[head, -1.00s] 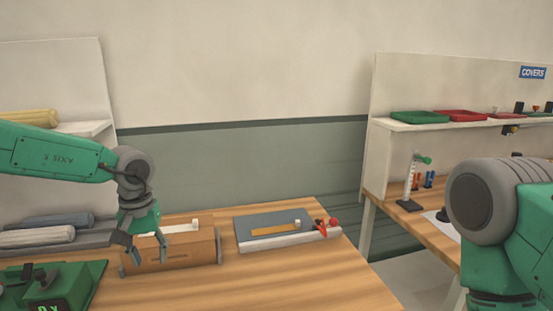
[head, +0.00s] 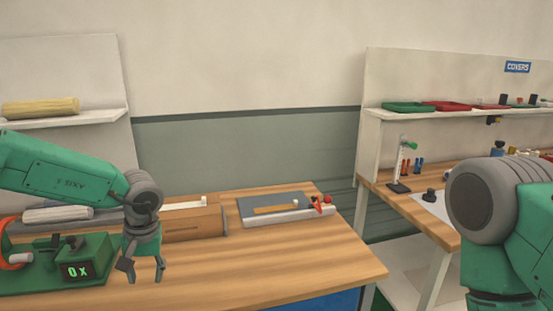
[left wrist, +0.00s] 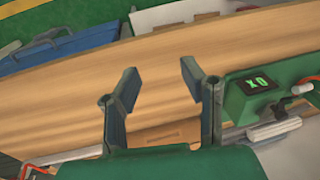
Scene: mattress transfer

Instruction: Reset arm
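My left gripper (head: 143,272) hangs fingers down over the wooden bench (head: 280,265), in front of the wooden box (head: 190,225). It is open, and nothing shows between its fingers. The left wrist view shows its two fingers (left wrist: 158,85) spread apart over bare wood. My right arm shows as a grey joint and green link at the right edge of the head view. Its gripper is out of the picture.
A green device with a lit display (head: 88,268) stands left of my left gripper. A grey tray (head: 265,207) lies towards the back of the bench. A shelved bench (head: 430,210) stands at right. The front middle of the wooden bench is clear.

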